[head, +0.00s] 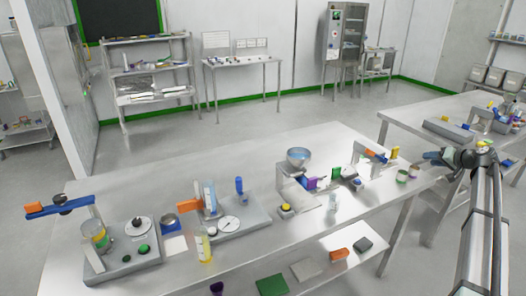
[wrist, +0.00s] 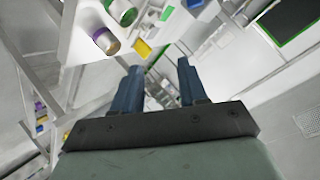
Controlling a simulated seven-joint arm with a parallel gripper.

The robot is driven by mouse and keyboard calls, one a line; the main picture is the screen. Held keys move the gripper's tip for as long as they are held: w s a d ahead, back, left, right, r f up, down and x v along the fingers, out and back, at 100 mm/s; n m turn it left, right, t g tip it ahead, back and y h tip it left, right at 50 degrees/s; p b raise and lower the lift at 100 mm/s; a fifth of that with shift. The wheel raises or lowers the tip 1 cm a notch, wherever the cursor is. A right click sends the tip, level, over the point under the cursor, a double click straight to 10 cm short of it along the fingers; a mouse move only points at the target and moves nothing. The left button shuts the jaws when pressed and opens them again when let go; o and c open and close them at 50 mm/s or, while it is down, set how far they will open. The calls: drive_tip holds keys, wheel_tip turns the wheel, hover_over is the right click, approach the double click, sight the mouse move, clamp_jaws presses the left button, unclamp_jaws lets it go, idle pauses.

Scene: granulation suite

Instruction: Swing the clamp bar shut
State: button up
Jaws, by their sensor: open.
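My gripper (head: 430,158) is at the right end of the near bench, above its surface and well away from the left station. In the wrist view its two blue fingers (wrist: 158,85) are apart with nothing between them. A blue bar with an orange end (head: 60,207) sticks out to the left, raised on a post over a grey base (head: 124,262) at the bench's left end. A smaller blue bar with an orange end (head: 376,155) stands near the right end. I cannot tell for certain which is the clamp bar.
Jars (head: 402,176) and a yellow block (head: 395,152) stand near my gripper; a jar (wrist: 105,41) also shows in the wrist view. A funnel device (head: 298,160) and a balance-like station (head: 230,225) stand along the near bench (head: 330,240). Another bench lies to the right.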

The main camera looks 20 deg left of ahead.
drive_tip(key=w+a+r+n, duration=0.2)
drive_tip(key=w+a+r, duration=0.2)
drive_tip(key=r, duration=0.5)
drive_tip(key=w+a+r+n+g+y, duration=0.1)
drive_tip(key=w+a+n+g+y, duration=0.15)
drive_tip(key=a, duration=1.25)
drive_tip(key=s+a+n+g+h, duration=0.1)
drive_tip(key=s+a+n+g, duration=0.3)
drive_tip(key=a, duration=1.3)
drive_tip(key=s+a+n+h, duration=0.1)
drive_tip(key=s+a+n, duration=0.3)
drive_tip(key=a, duration=1.4)
drive_tip(key=s+a+n+g+h, duration=0.15)
drive_tip(key=s+a, duration=0.45)
drive_tip(key=a, duration=1.1)
drive_tip(key=s+a+n+g+h, duration=0.1)
drive_tip(key=s+a+n, duration=0.1)
drive_tip(key=s+a, duration=0.5)
drive_tip(key=s+a+n+g, duration=0.15)
drive_tip(key=s+a, duration=0.25)
drive_tip(key=a, duration=0.5)
drive_tip(key=n+t+h, duration=0.1)
drive_tip(key=n+h, duration=0.4)
drive_tip(key=n, duration=0.5)
approach(31, 204)
drive_tip(key=f, duration=0.9)
drive_tip(key=shift+a+f, duration=0.25)
drive_tip(key=shift+f, duration=0.05)
